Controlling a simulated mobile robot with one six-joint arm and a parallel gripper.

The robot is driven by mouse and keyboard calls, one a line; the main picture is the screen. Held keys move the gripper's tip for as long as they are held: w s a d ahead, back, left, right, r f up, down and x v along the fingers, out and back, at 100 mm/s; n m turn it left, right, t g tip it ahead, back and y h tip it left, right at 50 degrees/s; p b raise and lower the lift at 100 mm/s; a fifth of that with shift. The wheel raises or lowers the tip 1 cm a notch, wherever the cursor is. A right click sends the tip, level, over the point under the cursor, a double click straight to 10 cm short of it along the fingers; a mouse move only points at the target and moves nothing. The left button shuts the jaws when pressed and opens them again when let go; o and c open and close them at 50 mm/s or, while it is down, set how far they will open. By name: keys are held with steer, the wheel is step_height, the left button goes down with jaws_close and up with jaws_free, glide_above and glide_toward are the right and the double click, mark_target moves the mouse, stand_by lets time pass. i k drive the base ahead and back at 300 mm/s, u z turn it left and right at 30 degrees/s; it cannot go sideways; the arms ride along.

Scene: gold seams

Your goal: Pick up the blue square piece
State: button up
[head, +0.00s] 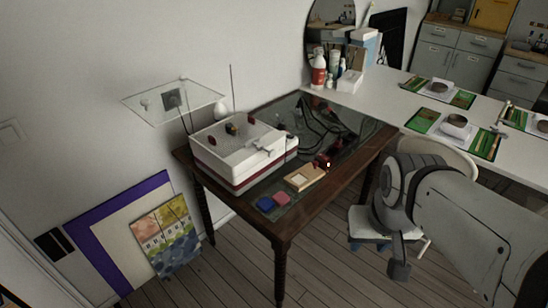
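The blue square piece (265,203) lies flat near the front left corner of the dark wooden table (290,226). A pink piece (282,199) lies close beside it on the right. My arm enters from the right, and what seems to be my gripper (399,268) hangs low at its end, right of the table and well apart from the blue piece. Its fingers are too small and dark to make out.
A white and red box (240,150) with small objects on top stands behind the pieces. A wooden tray (304,178) and dark red items (328,164) lie to their right. A chair (372,226) stands right of the table, and a long white table (395,108) is behind.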

mark_target(265, 204)
steer(key=z, duration=0.05)
steer(key=i, duration=0.9)
steer(key=u, duration=0.1)
